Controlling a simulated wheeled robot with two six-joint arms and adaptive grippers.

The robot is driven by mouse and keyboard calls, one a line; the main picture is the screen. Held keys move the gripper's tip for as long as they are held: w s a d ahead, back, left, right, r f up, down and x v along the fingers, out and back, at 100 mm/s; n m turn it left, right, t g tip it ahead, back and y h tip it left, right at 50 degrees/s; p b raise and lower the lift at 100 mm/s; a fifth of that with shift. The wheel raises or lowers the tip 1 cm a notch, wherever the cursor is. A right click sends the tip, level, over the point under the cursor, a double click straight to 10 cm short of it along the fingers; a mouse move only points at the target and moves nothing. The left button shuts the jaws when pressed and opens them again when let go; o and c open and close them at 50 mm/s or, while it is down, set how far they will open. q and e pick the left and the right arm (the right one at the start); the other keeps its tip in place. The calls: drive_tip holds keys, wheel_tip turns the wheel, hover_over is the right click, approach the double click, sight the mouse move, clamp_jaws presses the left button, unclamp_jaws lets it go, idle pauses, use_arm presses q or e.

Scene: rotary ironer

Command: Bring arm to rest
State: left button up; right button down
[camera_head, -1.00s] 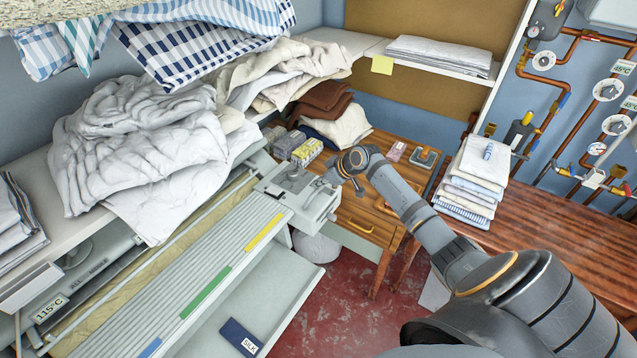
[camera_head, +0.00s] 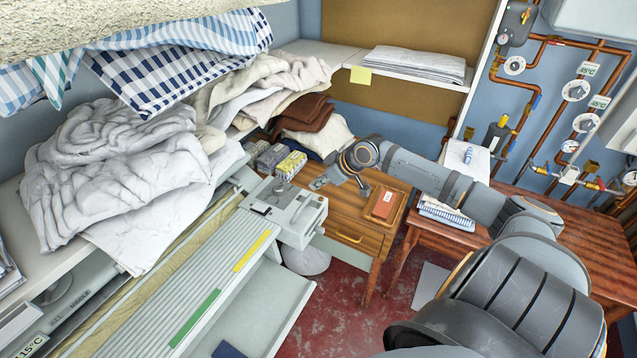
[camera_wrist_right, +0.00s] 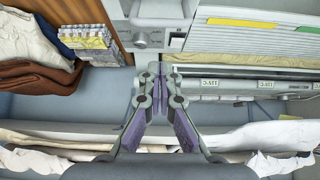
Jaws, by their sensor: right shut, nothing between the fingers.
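My right arm reaches in from the right in the head view. Its gripper (camera_head: 319,183) is over the wooden side table (camera_head: 345,213), beside the ironer's grey control box (camera_head: 290,210). In the right wrist view the fingers (camera_wrist_right: 158,70) are shut with nothing between them. The control box (camera_wrist_right: 158,12) also shows at the top of that view, just beyond the fingertips. The rotary ironer (camera_head: 215,275) runs along the left with a ribbed top and coloured strips. My left gripper is not in view.
Crumpled white linen (camera_head: 120,165) lies on the ledge at left. Small yellow boxes (camera_head: 290,165) and folded brown cloth (camera_head: 305,115) stand behind the gripper. A red-brown box (camera_head: 384,204) lies on the side table. Pipes and gauges (camera_head: 575,90) line the right wall.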

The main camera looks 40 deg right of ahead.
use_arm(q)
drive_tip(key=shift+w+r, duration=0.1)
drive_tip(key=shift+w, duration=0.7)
